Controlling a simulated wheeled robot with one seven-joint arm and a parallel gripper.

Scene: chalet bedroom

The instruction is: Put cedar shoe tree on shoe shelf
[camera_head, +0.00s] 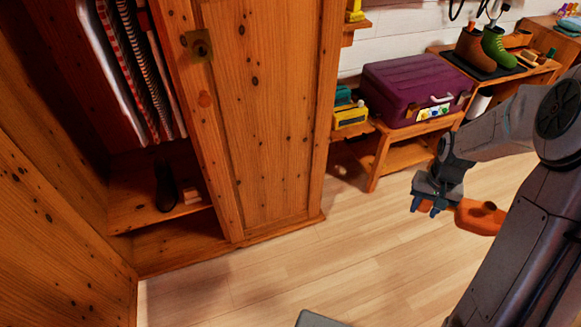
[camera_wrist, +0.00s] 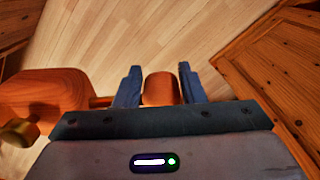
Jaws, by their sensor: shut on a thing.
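The cedar shoe tree is orange-brown wood, and its larger block (camera_head: 480,217) sticks out to the right of my gripper (camera_head: 428,206) in the head view. In the wrist view its smaller block (camera_wrist: 161,88) sits between the two fingers of my gripper (camera_wrist: 162,88). A rod joins it to the large block and a brass-coloured knob (camera_wrist: 18,132) at left. My gripper is shut on the shoe tree and holds it above the floor. A low wooden shelf (camera_head: 135,212) inside the open wardrobe at left bears a dark shoe (camera_head: 165,185) and small pale wooden pieces (camera_head: 191,196).
The wardrobe door (camera_head: 265,110) stands right of the opening, with striped clothes (camera_head: 140,70) hanging inside. A wooden bench (camera_head: 380,160) bears a purple suitcase (camera_head: 415,85). Boots (camera_head: 485,45) stand on a dark mat at back right. The wood floor (camera_head: 300,270) between is clear.

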